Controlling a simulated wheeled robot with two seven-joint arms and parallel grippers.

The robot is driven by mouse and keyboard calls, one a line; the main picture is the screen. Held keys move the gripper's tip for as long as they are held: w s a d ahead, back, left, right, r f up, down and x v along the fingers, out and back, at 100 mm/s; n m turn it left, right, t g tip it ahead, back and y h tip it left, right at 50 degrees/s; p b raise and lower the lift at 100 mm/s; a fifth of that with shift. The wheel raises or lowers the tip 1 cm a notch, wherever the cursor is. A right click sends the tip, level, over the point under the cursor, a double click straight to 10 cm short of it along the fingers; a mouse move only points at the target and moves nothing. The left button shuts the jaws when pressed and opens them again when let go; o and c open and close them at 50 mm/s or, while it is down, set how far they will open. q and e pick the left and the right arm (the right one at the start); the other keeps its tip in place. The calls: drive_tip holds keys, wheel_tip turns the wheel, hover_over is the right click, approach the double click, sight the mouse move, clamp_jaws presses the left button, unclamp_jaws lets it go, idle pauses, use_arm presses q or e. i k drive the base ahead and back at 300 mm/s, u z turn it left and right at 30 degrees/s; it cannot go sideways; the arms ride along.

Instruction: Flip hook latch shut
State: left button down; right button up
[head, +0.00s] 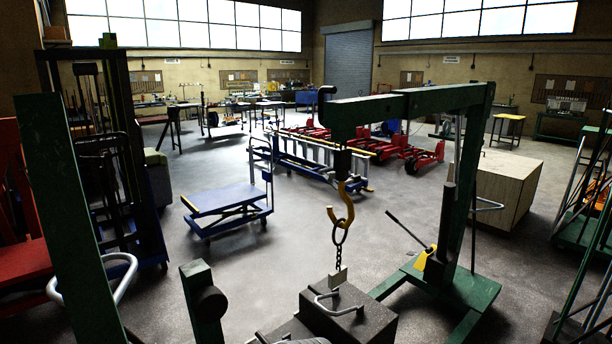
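The yellow hook (344,204) hangs below the boom end of a green workshop crane (410,104). A dark ring (340,233) hangs in the bend of the hook, with a short chain (338,258) below it. Neither of my grippers can be made out in the head view.
A green upright (68,230) stands close at the left, and a shorter green post (203,305) stands left of the block. A blue lift table (228,198), a wooden crate (506,190) and red jacks (408,150) stand farther back. Grey floor lies open between them.

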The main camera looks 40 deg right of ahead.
sight(330, 178)
drive_tip(key=z, duration=0.9)
drive_tip(key=i, duration=0.4)
drive_tip(key=z, duration=1.15)
drive_tip(key=i, duration=0.75)
drive_tip(key=u, duration=1.7)
drive_tip(key=k, duration=0.2)
drive_tip(key=u, duration=2)
